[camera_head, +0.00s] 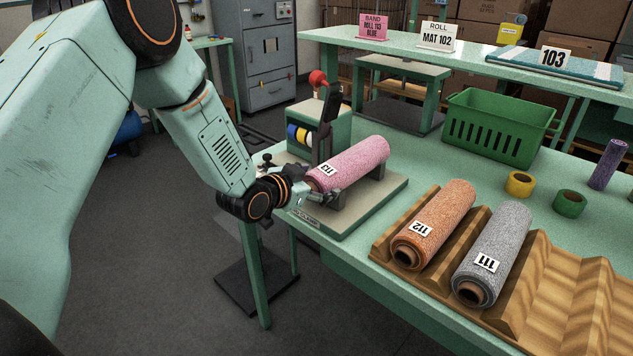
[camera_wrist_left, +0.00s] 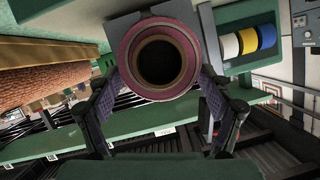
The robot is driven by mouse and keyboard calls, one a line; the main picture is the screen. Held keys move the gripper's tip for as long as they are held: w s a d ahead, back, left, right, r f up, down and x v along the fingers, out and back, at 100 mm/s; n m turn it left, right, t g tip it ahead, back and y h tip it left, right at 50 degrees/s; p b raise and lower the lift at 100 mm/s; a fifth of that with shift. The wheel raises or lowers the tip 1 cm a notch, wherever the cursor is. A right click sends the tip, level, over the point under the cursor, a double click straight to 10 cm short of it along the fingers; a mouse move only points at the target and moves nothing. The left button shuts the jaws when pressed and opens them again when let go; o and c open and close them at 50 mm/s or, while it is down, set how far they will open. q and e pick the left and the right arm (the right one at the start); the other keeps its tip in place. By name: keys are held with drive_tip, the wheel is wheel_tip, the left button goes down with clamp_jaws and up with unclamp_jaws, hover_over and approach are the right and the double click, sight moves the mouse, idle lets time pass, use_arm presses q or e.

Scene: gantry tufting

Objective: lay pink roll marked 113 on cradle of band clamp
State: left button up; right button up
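The pink roll (camera_head: 350,163) marked 113 lies lengthwise over the grey cradle (camera_head: 376,172) of the band clamp. It looks level and low on the cradle; exact contact beneath is hidden. My left gripper (camera_head: 318,193) is at the roll's near end, with its fingers on both sides. In the left wrist view the hollow roll end (camera_wrist_left: 160,62) sits between the two fingers (camera_wrist_left: 162,92), whose pads appear to touch its sides. The clamp's upright lever with red knob (camera_head: 318,78) stands behind the roll. My right gripper is not in view.
A wooden rack (camera_head: 556,290) holds the orange roll 112 (camera_head: 436,222) and grey roll 111 (camera_head: 494,250), with empty grooves to the right. A green basket (camera_head: 497,128), yellow tape (camera_head: 520,183) and green tape (camera_head: 569,203) stand behind. A raised shelf (camera_head: 470,52) carries signs.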

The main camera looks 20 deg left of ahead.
use_arm(q)
drive_tip(key=o, duration=0.3)
drive_tip(key=shift+s+a, duration=0.2)
drive_tip(key=shift+a, duration=0.05)
drive_tip(key=shift+w+d, duration=0.1)
drive_tip(key=shift+d, duration=0.15)
drive_tip(key=shift+v, duration=6)
drive_tip(key=shift+w+f, duration=0.15)
